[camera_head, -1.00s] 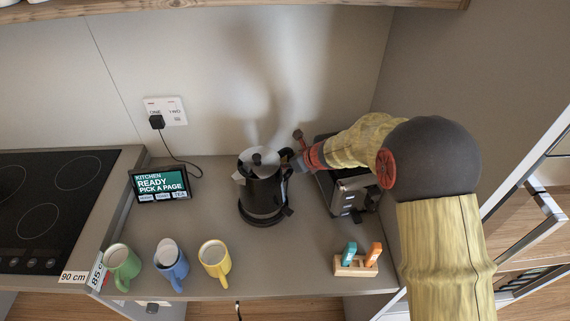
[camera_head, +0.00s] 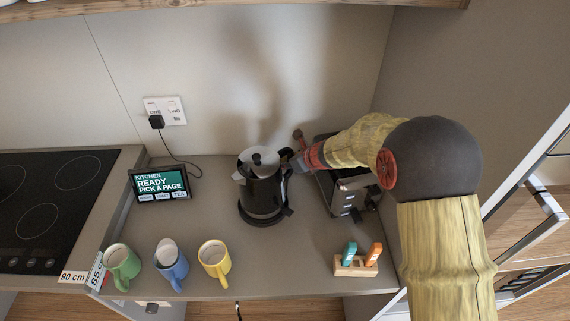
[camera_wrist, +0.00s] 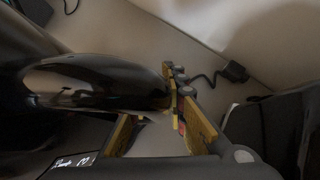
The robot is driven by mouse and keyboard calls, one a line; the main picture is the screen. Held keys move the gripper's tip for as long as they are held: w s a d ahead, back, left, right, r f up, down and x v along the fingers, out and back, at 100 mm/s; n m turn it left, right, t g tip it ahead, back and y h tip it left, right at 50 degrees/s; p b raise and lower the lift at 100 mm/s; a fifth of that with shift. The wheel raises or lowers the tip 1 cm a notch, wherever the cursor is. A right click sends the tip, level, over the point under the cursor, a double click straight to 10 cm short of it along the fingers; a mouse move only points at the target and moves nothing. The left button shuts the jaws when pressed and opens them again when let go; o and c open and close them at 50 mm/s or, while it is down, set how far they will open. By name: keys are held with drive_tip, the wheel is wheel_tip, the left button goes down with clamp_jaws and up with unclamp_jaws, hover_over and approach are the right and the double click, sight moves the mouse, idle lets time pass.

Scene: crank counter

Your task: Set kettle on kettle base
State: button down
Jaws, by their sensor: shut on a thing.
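The kettle (camera_head: 264,190), black and steel with a knobbed lid, stands upright towards the back middle of the counter. Its spout faces left and its handle faces right. The dark round kettle base (camera_head: 286,213) shows as a rim under the kettle; I cannot tell whether the kettle rests fully on it. My gripper (camera_head: 293,161) is at the handle, on the kettle's right side, and is shut on it. In the wrist view the glossy black handle (camera_wrist: 95,85) runs to the yellow fingers of my gripper (camera_wrist: 158,112).
A dark boxy appliance (camera_head: 345,194) stands close on the right, under my arm. Green (camera_head: 122,263), blue (camera_head: 171,265) and yellow (camera_head: 214,259) mugs stand at the front left. A screen (camera_head: 160,184) is left, a small wooden holder (camera_head: 356,266) front right. Counter before the kettle is clear.

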drive_tip(key=shift+f+b, duration=0.5)
drive_tip(key=shift+b, duration=0.15)
drive_tip(key=c, duration=2.1)
unclamp_jaws()
drive_tip(key=shift+o, duration=0.6)
drive_tip(key=shift+f, duration=0.1)
drive_tip(key=shift+s+f, duration=0.15)
drive_tip(key=shift+p+v, duration=0.9)
drive_tip(key=shift+v, duration=1.1)
drive_tip(key=p+v, duration=0.3)
drive_tip(key=v, duration=0.4)
